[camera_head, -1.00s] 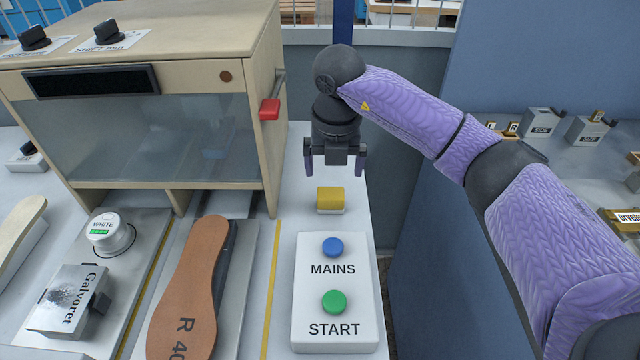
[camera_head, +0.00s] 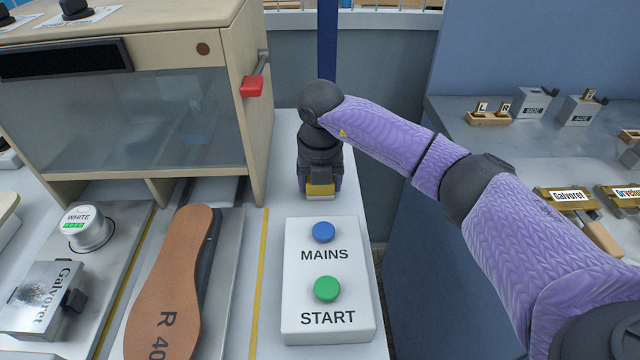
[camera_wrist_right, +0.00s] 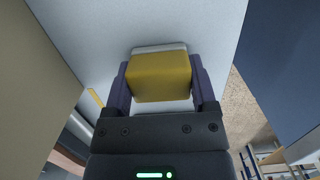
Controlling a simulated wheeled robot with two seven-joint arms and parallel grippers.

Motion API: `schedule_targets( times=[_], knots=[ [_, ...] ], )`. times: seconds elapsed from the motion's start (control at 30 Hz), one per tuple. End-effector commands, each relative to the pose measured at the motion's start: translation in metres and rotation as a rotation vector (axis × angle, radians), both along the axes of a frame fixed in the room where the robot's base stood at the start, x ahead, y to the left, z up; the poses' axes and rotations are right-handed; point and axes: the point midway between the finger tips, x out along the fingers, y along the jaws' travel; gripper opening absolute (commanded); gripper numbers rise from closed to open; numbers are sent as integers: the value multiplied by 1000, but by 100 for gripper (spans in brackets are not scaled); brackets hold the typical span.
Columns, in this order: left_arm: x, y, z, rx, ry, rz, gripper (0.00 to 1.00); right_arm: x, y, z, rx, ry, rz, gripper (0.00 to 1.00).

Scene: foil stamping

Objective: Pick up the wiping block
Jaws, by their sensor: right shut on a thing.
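The wiping block is a small yellow block (camera_head: 320,190) with a pale base strip. It is on the white table behind the button box in the head view. My right gripper (camera_head: 320,187) reaches down over it and is shut on it, with a finger on each side. In the right wrist view the yellow block (camera_wrist_right: 160,76) fills the space between the fingers of the right gripper (camera_wrist_right: 162,85). I cannot tell whether the block still touches the table. My left gripper is not in view.
The white button box (camera_head: 330,275) with MAINS and START buttons stands just in front of the block. The wooden machine cabinet (camera_head: 225,90) with a red handle (camera_head: 252,86) is close on the left. A brown sole (camera_head: 178,280) lies further left. The table edge is close on the right.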

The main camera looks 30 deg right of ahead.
Motion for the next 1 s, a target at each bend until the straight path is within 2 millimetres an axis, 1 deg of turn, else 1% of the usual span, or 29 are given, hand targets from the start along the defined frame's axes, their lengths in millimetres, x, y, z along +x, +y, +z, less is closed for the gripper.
schedule_targets(
  times=[0.03,0.07,0.23,0.3,0.37,0.5,0.6,0.7,0.8,1.0],
  knots=[
    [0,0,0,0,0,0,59,0,0,0,0,0,0,22],
    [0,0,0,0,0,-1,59,0,0,0,0,0,0,16],
    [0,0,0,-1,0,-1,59,0,0,0,0,0,0,16],
    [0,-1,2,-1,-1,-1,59,0,0,6,0,-1,0,16],
    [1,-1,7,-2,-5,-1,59,1,0,19,0,-4,0,16],
    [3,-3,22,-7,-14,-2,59,0,0,59,0,-7,0,16],
    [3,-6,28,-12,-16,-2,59,1,0,83,0,-5,-1,16],
    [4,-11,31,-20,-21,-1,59,0,0,97,1,-3,-1,16],
    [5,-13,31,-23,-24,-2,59,0,0,101,1,-1,-1,16],
    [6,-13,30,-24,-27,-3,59,0,0,100,0,0,-1,16]
  ],
)
